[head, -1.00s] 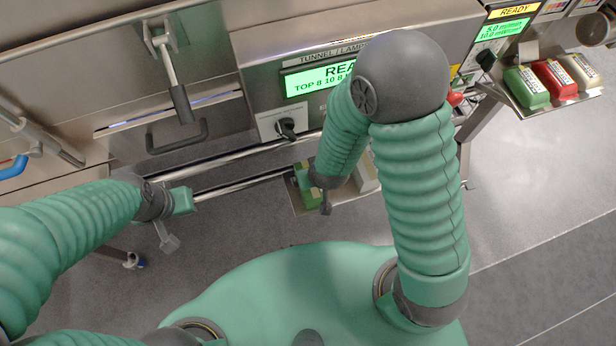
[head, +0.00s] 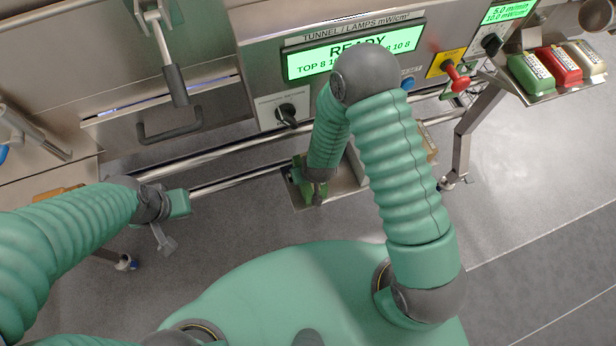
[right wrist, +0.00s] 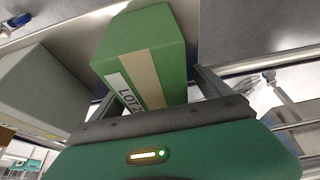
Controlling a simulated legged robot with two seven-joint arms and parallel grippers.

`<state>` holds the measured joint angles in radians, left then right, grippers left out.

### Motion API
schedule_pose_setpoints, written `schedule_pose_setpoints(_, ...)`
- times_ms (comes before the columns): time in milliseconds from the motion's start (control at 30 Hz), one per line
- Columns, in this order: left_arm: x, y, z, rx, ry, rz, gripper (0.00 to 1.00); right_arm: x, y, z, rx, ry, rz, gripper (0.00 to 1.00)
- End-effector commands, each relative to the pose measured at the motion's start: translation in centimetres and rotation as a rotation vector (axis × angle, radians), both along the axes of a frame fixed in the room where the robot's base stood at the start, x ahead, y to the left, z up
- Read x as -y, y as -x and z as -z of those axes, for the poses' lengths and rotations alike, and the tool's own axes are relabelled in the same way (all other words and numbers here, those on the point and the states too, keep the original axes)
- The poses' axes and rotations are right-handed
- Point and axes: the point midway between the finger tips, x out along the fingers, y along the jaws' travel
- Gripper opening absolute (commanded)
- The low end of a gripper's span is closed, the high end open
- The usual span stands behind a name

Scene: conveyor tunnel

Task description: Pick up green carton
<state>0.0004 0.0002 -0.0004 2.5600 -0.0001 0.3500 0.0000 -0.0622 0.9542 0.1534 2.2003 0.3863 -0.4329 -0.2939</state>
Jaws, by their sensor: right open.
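The green carton (right wrist: 148,50), with a tan strip and a white label reading "LOT", fills the upper middle of the right wrist view. My right gripper (right wrist: 155,88) is open, with one finger on either side of the carton's near end; I cannot tell whether they touch it. In the head view, my right forearm reaches down to a low tray (head: 345,186) below the tunnel panel, where the arm hides most of the carton. My left gripper (head: 180,204) hangs at the left, away from the carton; its finger opening is not clear.
A grey box (right wrist: 38,88) stands left of the carton in the wrist view. Metal rails (head: 240,182) run beside the tray. A shelf at right holds green (head: 531,73), red (head: 560,66) and cream (head: 587,57) items. A support leg (head: 464,140) stands right of the tray.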

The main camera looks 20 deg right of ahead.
Motion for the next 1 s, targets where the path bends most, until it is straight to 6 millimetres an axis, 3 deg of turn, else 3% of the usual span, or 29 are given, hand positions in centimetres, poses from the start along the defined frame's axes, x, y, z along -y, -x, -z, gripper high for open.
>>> schedule_pose_setpoints(667, 0.02, 0.0, 0.17, 0.0, 0.0, 0.0, 0.0, -0.03, 0.02, 0.5, -0.001, 0.002, 0.001, 0.89)
schedule_pose_setpoints(1000, 0.03, 0.0, 0.17, 0.0, 0.0, 0.001, 0.0, -0.02, 0.02, 0.5, -0.001, 0.002, 0.001, 0.46)
